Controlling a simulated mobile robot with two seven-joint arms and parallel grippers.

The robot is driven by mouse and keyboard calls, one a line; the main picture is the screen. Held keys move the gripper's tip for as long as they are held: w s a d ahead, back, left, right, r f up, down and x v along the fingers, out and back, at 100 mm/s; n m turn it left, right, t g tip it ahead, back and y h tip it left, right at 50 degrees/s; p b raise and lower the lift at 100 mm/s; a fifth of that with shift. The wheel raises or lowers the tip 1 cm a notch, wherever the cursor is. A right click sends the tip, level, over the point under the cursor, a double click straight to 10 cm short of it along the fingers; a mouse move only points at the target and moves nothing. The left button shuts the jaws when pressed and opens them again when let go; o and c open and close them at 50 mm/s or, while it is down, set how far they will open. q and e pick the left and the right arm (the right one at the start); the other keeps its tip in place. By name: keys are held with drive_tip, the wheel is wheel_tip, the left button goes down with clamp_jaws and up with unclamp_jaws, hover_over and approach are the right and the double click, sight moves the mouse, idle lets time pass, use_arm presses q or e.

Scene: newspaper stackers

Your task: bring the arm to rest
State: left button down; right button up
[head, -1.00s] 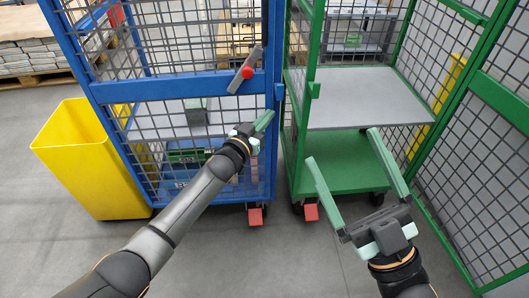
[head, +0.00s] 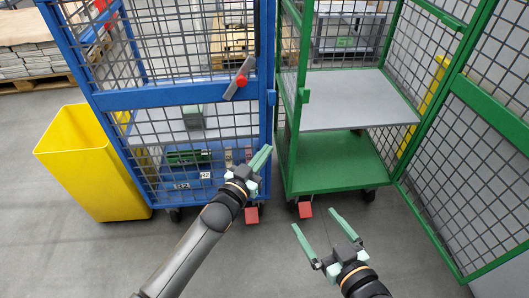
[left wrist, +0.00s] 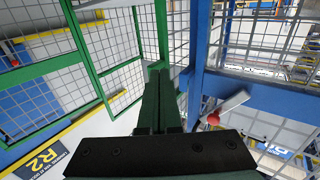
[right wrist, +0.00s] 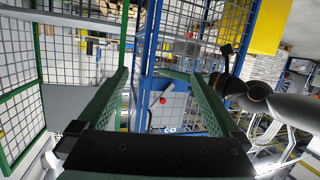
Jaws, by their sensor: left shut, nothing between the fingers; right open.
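My left gripper (head: 261,158) is shut and empty in the head view, in front of the lower right corner of the blue cage cart (head: 180,95). In the left wrist view its fingers (left wrist: 158,80) lie together with nothing between them. My right gripper (head: 315,219) is open and empty, low over the floor in front of the green cage cart (head: 330,176). In the right wrist view its two fingers (right wrist: 160,75) stand wide apart. My left arm also shows at the right of that view.
A red-knobbed latch (head: 240,79) is on the blue cart's front. The green cart's mesh door (head: 465,170) stands open at right. A yellow bin (head: 90,165) stands left of the blue cart. Stacked newspapers (head: 40,62) lie on a pallet at the far left. The front floor is clear.

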use_arm(q)
drive_tip(key=s+a+f+n+g+y, duration=0.1)
drive_tip(key=s+a+f+n+y, duration=0.15)
drive_tip(key=s+a, duration=0.75)
drive_tip(key=s+a+f+n+y, duration=0.1)
drive_tip(key=s+a+y, duration=0.3)
drive_tip(key=s+a, duration=0.55)
drive_tip(key=s+a+r+n+g+y+p, duration=0.1)
drive_tip(key=s+r+g+p, duration=0.3)
drive_tip(key=p, duration=1.7)
drive_tip(key=s+a+r, duration=0.1)
drive_tip(key=s, duration=0.3)
drive_tip(key=shift+s+g, duration=0.3)
drive_tip(key=shift+s, duration=0.05)
use_arm(e)
drive_tip(key=s+d+r+m+g+h, duration=0.1)
drive_tip(key=s+d+r+m+g, duration=0.1)
drive_tip(key=s+g, duration=0.3)
drive_tip(key=s+r, duration=0.1)
drive_tip(key=s, duration=0.2)
drive_tip(key=shift+r+h, duration=0.4)
use_arm(q)
drive_tip(key=shift+a, duration=0.1)
